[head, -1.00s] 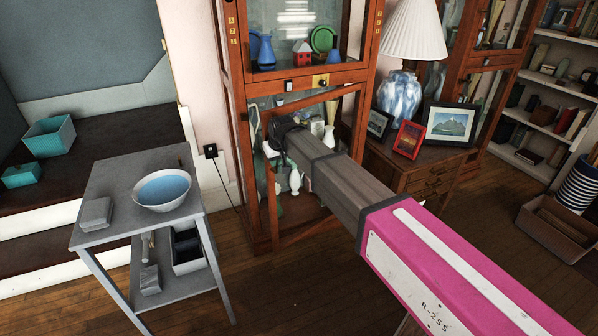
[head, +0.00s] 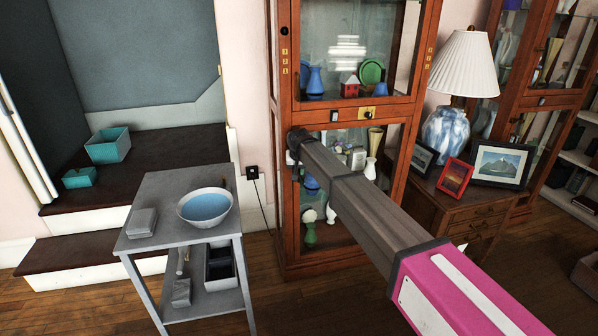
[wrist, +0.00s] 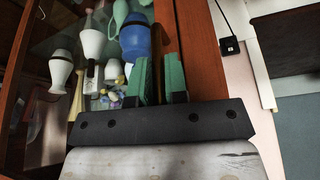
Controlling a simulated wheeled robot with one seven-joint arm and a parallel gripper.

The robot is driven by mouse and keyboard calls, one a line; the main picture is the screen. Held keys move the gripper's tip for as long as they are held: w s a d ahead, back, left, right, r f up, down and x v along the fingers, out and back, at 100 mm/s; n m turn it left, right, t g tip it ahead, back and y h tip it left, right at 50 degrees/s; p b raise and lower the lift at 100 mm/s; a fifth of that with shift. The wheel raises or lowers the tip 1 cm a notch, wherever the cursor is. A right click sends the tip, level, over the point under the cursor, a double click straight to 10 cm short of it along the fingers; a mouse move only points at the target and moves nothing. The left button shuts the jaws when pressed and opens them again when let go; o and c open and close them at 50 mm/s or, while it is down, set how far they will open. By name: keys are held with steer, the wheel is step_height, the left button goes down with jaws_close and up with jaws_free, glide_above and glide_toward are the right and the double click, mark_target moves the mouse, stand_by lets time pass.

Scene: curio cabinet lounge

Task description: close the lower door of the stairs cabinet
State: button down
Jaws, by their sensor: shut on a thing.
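The stairs cabinet (head: 284,90) is a tall reddish-brown wooden case with glass, beside the steps. Its lower door (head: 345,240) has a wooden frame around glass and stands nearly flush with the front; a small remaining gap cannot be told. My gripper (head: 292,146) is at the door's left side, near its top, with fingertips hidden by the wrist in the head view. In the wrist view, the green fingers of my gripper (wrist: 161,80) are close together on the wooden door frame (wrist: 168,35). The exact part held is hidden.
A grey side table (head: 160,190) with a blue-lined bowl (head: 205,206) stands left of the cabinet. A wooden chest (head: 455,205) with a lamp (head: 463,75) and picture frames is at right. Vases (wrist: 137,40) stand behind the glass. Floor in front is partly clear.

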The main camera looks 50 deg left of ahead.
steer(key=shift+w+a+r, duration=0.1)
steer(key=shift+w+a, duration=0.25)
steer(key=shift+a, duration=0.15)
steer(key=c, duration=1.2)
jaws_free()
steer(key=shift+s+d, duration=0.2)
steer(key=shift+d, duration=0.25)
steer(key=d+n+g, duration=0.1)
steer(key=d+n, duration=0.1)
steer(key=d, duration=0.8)
steer(key=s+d+n, duration=0.1)
steer(key=d+n, duration=0.1)
steer(key=d, duration=0.9)
steer(key=d+n+g, duration=0.1)
steer(key=d+n, duration=0.2)
steer(key=d, duration=0.7)
steer(key=shift+s+d+g+y, duration=0.3)
steer(key=shift+s+d+y, duration=0.05)
steer(key=shift+d+y, duration=0.05)
